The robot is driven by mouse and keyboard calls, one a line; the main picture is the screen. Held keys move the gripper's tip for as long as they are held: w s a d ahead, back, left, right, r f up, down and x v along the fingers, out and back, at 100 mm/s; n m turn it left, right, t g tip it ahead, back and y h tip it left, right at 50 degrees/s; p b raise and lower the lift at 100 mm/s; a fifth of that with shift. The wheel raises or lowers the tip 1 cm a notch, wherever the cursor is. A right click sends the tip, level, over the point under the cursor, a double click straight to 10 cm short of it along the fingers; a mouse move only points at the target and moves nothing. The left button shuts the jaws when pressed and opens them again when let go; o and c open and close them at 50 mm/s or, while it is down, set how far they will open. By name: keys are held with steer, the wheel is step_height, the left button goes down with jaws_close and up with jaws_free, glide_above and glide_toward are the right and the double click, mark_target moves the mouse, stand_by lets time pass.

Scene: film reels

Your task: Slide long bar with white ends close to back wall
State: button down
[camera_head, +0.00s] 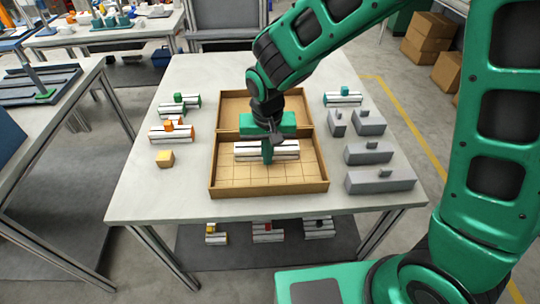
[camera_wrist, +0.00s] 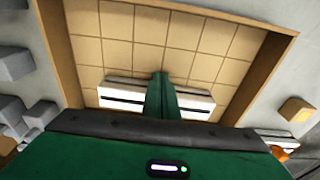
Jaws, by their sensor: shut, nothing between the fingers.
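The long bar with white ends (camera_head: 288,150) lies crosswise in the near compartment of a wooden tray (camera_head: 316,188), in its half toward the divider. It has dark stripes along its length. In the wrist view the bar (camera_wrist: 118,95) shows on both sides of my fingers. My gripper (camera_head: 267,157) is shut and empty, pointing down at the middle of the bar. Its green fingers (camera_wrist: 162,88) hide the bar's middle, and their tips reach past the bar's edge toward the robot's side. I cannot tell whether they touch it.
The near compartment's gridded floor (camera_head: 268,176) is clear in front of the bar. Grey blocks (camera_head: 380,181) stand to the right of the tray. A yellow-topped block (camera_head: 165,158) and striped bars (camera_head: 172,134) stand to its left. A teal-knobbed bar (camera_head: 343,99) is at the back right.

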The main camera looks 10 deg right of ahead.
steer(key=shift+w+d, duration=0.1)
steer(key=shift+w, duration=1.95)
steer(key=shift+s, duration=0.1)
steer(key=shift+s, duration=1.05)
steer(key=shift+r, duration=3)
